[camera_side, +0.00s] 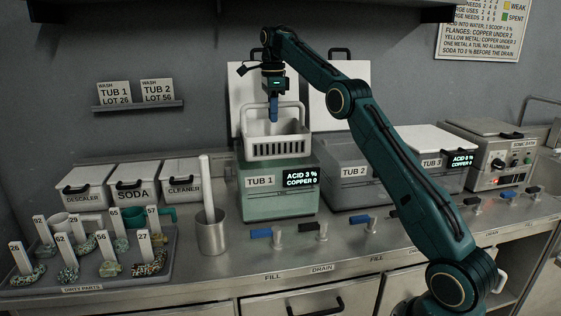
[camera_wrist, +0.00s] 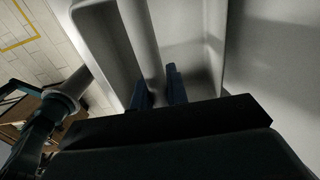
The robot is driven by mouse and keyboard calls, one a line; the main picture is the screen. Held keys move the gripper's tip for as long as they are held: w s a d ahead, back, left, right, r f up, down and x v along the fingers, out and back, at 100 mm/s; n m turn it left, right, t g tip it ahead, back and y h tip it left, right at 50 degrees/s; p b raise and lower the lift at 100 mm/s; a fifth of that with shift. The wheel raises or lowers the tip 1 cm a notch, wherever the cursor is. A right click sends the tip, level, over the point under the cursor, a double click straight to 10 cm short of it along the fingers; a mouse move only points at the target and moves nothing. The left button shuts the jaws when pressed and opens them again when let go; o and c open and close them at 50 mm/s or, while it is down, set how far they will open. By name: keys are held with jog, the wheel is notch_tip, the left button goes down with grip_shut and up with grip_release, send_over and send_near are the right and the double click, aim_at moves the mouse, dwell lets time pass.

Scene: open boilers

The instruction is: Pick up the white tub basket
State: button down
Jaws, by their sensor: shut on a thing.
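The white tub basket (camera_side: 272,150), with a slotted front wall and a raised handle, is at the top of the green Tub 1 (camera_side: 262,205) in the side view. From this angle I cannot tell whether it is clear of the tub's rim. My gripper (camera_side: 273,112) points down at the basket's handle with its blue fingers close together, shut on the handle. In the wrist view the blue fingers (camera_wrist: 160,88) close on the basket's handle bar, with the pale basket walls (camera_wrist: 195,40) beyond. Tub 1's raised lid stands behind the basket. The fingertips are partly hidden.
Tub 2 (camera_side: 352,175) stands just right, its lid raised. Tub 3 (camera_side: 432,160) beyond it is covered. A steel cup (camera_side: 212,236) with a tall white handle stands front left, near the lidded bins and the dirty parts tray (camera_side: 80,290). A shelf (camera_side: 240,12) hangs above.

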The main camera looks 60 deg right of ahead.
jog(key=shift+s+r, duration=0.1)
jog(key=shift+r, duration=0.65)
jog(key=shift+r, duration=0.1)
dwell(0.3)
